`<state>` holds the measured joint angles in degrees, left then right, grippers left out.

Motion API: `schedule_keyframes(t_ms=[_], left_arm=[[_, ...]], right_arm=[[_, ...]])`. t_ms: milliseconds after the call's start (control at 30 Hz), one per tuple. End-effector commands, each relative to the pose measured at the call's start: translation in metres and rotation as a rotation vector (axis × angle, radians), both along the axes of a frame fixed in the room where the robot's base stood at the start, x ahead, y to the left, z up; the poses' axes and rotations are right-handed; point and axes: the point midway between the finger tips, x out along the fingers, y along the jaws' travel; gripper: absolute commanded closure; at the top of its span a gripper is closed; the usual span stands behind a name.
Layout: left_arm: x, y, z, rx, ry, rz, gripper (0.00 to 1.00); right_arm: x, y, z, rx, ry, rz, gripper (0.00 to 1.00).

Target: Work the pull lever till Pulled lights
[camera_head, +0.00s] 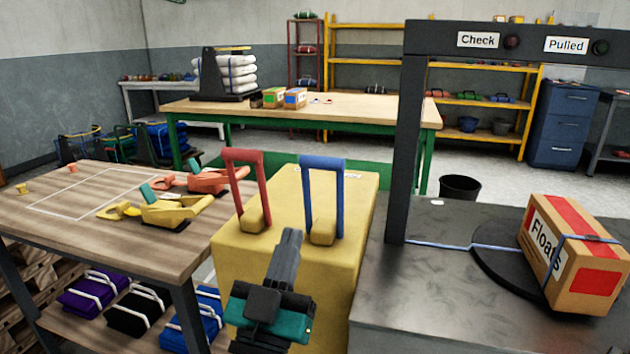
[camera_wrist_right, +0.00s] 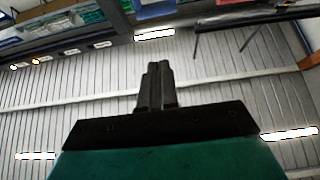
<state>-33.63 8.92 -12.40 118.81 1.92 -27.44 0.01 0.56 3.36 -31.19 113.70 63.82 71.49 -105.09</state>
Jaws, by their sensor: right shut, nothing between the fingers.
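A yellow housing (camera_head: 290,262) carries two upright loop levers, a red lever (camera_head: 248,185) on the left and a blue lever (camera_head: 322,195) on the right. Writing on the housing top is mostly hidden behind the blue lever. The Pulled sign (camera_head: 566,45) is on a dark overhead beam, with a dark green lamp (camera_head: 599,47) beside it that looks unlit. My right gripper (camera_head: 292,238) is in front of the housing, below and between the levers, apparently touching neither. Its fingers are together and empty, also in the right wrist view (camera_wrist_right: 154,85). My left gripper is out of view.
A Check sign (camera_head: 478,40) has a dark red lamp (camera_head: 511,42). A strapped Floats carton (camera_head: 570,250) stands on a black turntable (camera_head: 490,262) at right. A wooden table (camera_head: 110,235) at left holds red and yellow tools. A dark post (camera_head: 408,150) rises right of the housing.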

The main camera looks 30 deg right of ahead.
Motion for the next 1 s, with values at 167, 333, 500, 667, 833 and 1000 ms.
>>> schedule_keyframes(t_ms=[167,333,500,667,833,1000], left_arm=[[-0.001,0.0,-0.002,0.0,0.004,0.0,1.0],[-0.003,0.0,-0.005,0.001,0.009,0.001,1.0],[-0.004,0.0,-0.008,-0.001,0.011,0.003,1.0],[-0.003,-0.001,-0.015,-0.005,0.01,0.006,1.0],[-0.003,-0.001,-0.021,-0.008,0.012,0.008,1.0],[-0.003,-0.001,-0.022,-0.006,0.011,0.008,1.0]], right_arm=[[0.007,-0.009,0.009,-0.001,-0.005,0.0,1.0],[0.025,-0.03,0.027,-0.004,-0.008,-0.001,1.0],[0.045,-0.053,0.048,-0.003,-0.007,-0.001,1.0],[0.062,-0.073,0.051,-0.007,-0.002,-0.001,1.0],[0.075,-0.088,0.048,-0.004,-0.002,0.0,1.0],[0.079,-0.093,0.047,-0.002,-0.001,0.001,1.0]])
